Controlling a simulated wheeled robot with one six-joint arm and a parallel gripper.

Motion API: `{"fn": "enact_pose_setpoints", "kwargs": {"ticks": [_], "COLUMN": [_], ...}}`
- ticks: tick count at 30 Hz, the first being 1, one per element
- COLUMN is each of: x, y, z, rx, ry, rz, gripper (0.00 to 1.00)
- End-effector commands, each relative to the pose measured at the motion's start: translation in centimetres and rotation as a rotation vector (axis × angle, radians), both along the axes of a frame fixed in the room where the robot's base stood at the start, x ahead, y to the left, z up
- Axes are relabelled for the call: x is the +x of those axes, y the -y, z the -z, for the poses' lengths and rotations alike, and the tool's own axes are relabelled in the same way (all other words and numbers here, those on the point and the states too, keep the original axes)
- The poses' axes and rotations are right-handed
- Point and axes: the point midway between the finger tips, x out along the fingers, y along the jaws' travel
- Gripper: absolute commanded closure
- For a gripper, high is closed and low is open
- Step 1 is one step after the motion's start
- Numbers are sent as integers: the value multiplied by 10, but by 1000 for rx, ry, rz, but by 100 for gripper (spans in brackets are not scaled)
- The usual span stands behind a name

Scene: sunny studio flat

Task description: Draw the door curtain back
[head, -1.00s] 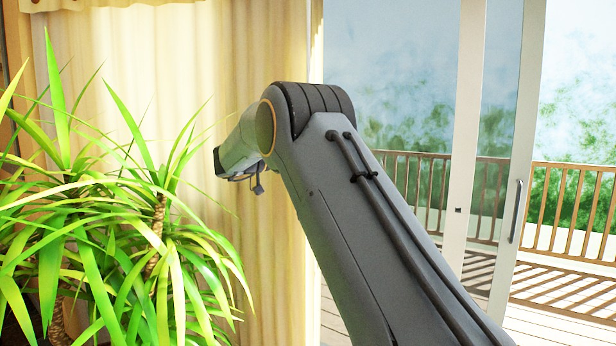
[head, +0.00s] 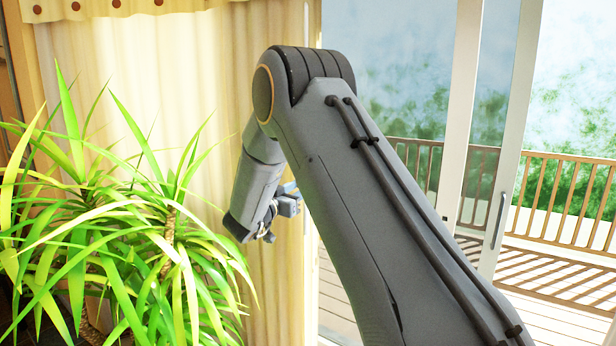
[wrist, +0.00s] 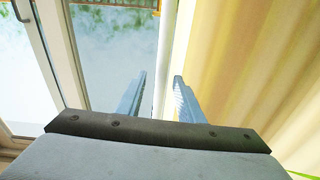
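The door curtain (head: 200,75) is cream, hangs in folds on the left of the head view, and ends in a pale vertical edge beside the glass. In the wrist view the curtain (wrist: 250,60) fills the right side. My gripper (wrist: 160,92) is open, its two blue-grey fingers apart. The curtain's pale edge strip (wrist: 167,45) shows in the gap between them; whether it lies within their reach I cannot tell. In the head view my gripper (head: 290,200) is in front of the curtain near its edge, partly hidden by my own arm.
A spiky green plant (head: 150,235) stands at the lower left, its leaves close to my wrist. The glass sliding door (head: 400,80) with a white frame and handle (head: 497,220) is to the right. A deck with a wooden railing (head: 570,200) lies beyond it.

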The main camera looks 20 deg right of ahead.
Motion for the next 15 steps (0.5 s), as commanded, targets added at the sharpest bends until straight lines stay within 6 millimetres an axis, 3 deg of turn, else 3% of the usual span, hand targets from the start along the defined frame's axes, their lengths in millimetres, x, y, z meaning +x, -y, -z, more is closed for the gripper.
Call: {"fn": "enact_pose_setpoints", "kwargs": {"ticks": [9,15], "x": [-28,-26], "y": [-19,-17], "z": [11,16], "rx": [8,13], "ry": [-79,-89], "rz": [-150,-169], "gripper": [66,66]}}
